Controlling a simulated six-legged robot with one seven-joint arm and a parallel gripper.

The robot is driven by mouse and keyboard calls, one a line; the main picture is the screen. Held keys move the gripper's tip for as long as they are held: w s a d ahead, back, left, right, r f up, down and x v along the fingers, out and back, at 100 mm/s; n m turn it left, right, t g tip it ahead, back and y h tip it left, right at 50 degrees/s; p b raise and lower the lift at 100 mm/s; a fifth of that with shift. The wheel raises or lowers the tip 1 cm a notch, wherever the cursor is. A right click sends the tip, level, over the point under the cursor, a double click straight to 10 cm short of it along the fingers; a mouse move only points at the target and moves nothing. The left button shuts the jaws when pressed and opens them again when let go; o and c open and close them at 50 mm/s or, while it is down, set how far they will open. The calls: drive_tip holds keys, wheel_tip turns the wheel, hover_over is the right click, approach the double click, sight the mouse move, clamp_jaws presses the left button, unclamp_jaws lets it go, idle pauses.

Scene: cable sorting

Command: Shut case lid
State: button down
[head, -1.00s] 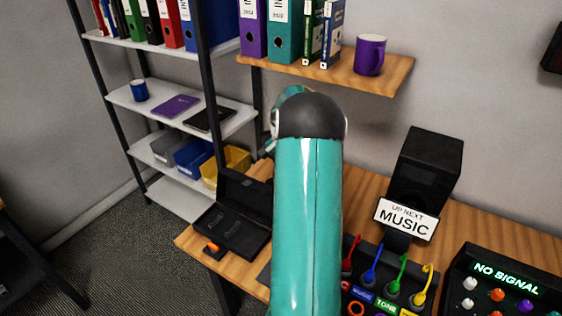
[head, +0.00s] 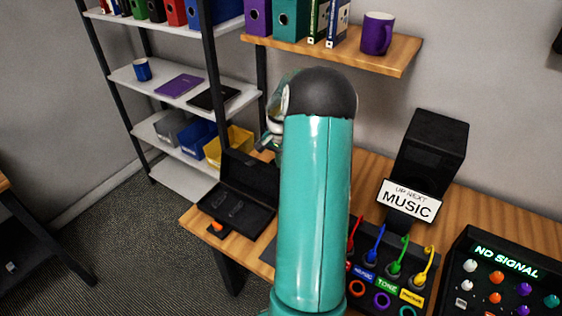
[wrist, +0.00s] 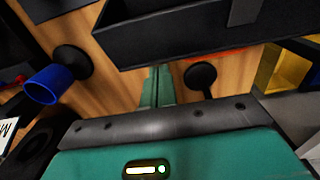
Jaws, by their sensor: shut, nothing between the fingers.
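The black case (head: 262,221) lies open at the left end of the wooden desk, an orange piece (head: 216,226) at its front edge. Its lid (head: 250,174) stands raised at the back. My gripper (head: 272,140) is above and behind the raised lid, mostly hidden by my teal arm. In the wrist view my gripper's teal fingers (wrist: 157,86) are together and empty. A dark panel with raised edges (wrist: 180,32), probably part of the case, lies just beyond the fingertips; I cannot tell whether they touch it.
A cable panel (head: 385,275), a speaker (head: 432,150) with a music sign (head: 408,200) and a mixer (head: 510,280) fill the desk's right side. A wall shelf (head: 400,55) hangs above. A rack (head: 190,175) with bins stands behind the case.

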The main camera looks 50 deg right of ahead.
drive_tip(key=shift+a+r+h, duration=0.25)
drive_tip(key=shift+a+h, duration=0.1)
drive_tip(key=shift+h, duration=0.05)
